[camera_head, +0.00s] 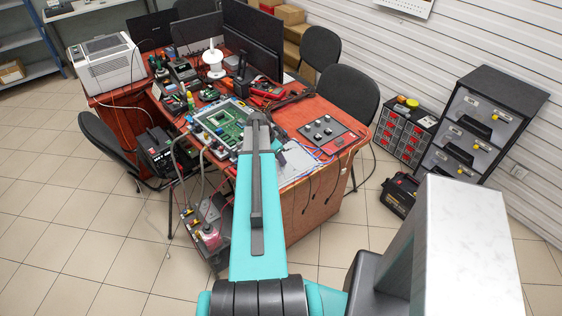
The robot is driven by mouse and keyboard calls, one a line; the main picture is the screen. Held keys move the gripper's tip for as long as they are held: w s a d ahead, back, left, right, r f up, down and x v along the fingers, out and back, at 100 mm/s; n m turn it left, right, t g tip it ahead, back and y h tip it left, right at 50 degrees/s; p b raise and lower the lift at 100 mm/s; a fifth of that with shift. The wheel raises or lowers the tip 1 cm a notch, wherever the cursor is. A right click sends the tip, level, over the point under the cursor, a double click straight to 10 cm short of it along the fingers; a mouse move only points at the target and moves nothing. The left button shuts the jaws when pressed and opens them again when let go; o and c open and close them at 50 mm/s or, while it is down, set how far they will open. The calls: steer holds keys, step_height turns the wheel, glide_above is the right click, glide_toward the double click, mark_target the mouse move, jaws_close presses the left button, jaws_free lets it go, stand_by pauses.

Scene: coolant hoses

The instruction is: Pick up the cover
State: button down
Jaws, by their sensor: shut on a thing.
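My teal arm reaches forward over the red-topped table (292,119), and its far end hides what lies under it. My gripper's fingers do not show; they are hidden behind the arm, so I cannot see what is between them. A green circuit board (228,122) in a pale frame lies just left of the arm's far end. I cannot tell which thing is the cover.
Monitors (252,42), a white spool (214,64) and tools crowd the table's back. A white printer (106,62) stands at left. Hoses run off the front edge to a unit with red fluid (208,236).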

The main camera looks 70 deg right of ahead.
steer(key=shift+r, duration=0.25)
steer(key=shift+r+b, duration=1.15)
steer(key=shift+r, duration=0.4)
steer(key=a+b, duration=0.1)
steer(key=a, duration=0.3)
steer(key=a+b, duration=0.2)
steer(key=a, duration=0.3)
steer(key=w+a+r+b, duration=0.1)
steer(key=a, duration=0.3)
steer(key=shift+w+a, duration=0.1)
steer(key=shift+a, duration=0.15)
steer(key=shift+r+p, duration=0.3)
steer(key=shift+p, duration=0.05)
steer(key=a+p, duration=0.2)
steer(key=p, duration=0.3)
steer(key=shift+w, duration=0.2)
steer(key=shift+f, duration=0.1)
